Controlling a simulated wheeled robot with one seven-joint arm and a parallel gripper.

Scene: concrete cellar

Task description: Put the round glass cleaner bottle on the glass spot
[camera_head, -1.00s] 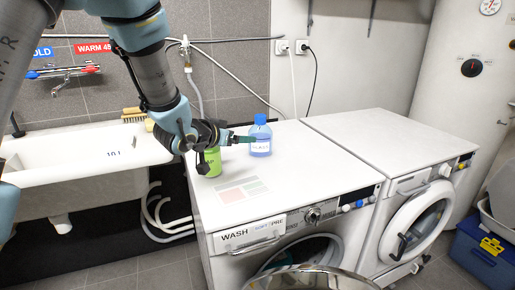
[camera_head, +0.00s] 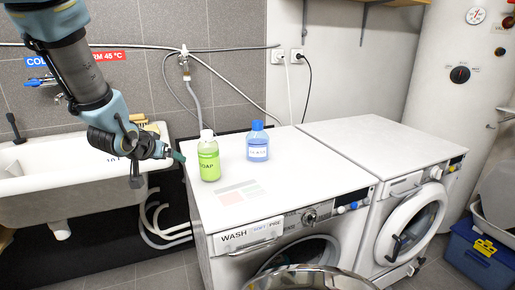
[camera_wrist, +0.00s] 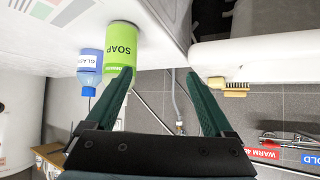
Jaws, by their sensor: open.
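The blue round bottle with a blue cap (camera_head: 257,146) stands upright on the washing machine top; its label reads GLASS in the wrist view (camera_wrist: 89,68). A green SOAP bottle with a white cap (camera_head: 209,165) stands upright to its left and nearer the front. A printed patch with pale grey, red and green areas (camera_head: 240,193) lies flat near the machine's front left; its lettering is too small to read, so I cannot tell which area is the glass spot. My gripper (camera_head: 178,156) is open and empty, left of the soap bottle. Its fingers (camera_wrist: 160,73) show apart in the wrist view.
The washing machine top (camera_head: 300,175) is clear right of the bottles. A second machine (camera_head: 375,140) adjoins it on the right. A sink (camera_head: 60,175) stands left, with a brush (camera_wrist: 230,87) on its edge. Hoses and cables run along the wall behind.

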